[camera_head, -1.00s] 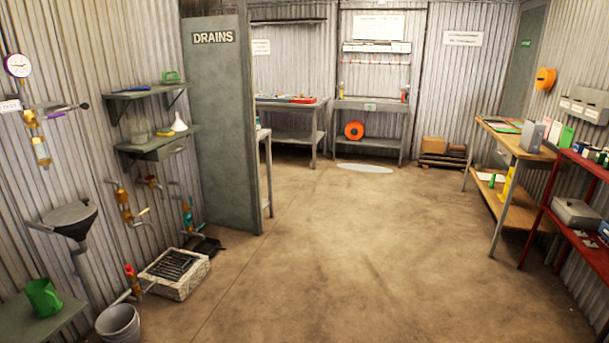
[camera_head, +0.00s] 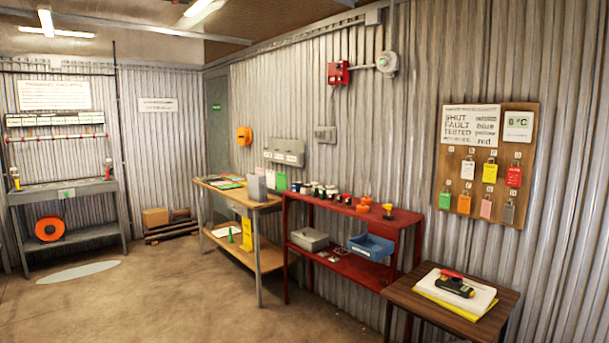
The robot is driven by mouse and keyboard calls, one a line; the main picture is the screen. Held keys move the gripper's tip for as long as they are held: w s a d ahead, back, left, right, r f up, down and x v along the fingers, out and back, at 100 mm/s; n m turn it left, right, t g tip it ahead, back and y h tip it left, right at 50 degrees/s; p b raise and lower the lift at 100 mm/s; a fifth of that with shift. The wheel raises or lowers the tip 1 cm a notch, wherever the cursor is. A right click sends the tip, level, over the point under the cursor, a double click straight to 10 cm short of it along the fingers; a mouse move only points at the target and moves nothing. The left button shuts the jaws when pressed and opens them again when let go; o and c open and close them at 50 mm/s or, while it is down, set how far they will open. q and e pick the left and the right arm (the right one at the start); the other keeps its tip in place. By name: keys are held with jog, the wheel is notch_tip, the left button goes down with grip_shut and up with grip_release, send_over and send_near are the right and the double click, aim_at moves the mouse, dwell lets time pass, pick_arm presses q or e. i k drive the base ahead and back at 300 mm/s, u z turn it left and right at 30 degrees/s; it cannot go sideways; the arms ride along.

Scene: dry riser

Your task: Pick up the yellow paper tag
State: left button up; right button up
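The yellow paper tag (camera_head: 490,173) hangs on a wooden tag board (camera_head: 452,186) on the right wall, in the upper row between a white tag (camera_head: 467,170) and a red tag (camera_head: 514,177). The board's lower row holds green, orange, pink and grey tags. A notice on the board reads "SHUT FAULT TESTED" beside "blue, yellow, red". Neither of my grippers shows in the head view.
A small brown table (camera_head: 405,296) with papers and a black and red device (camera_head: 455,286) stands below the board. A red shelf unit (camera_head: 345,206) with a blue bin (camera_head: 371,246) and a wooden workbench (camera_head: 267,206) line the wall.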

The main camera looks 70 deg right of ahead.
aim_at(489, 175)
jog(key=z, duration=2.35)
jog(key=i, duration=2.35)
jog(key=z, duration=1.7)
jog(key=i, duration=0.9)
jog(key=z, duration=0.25)
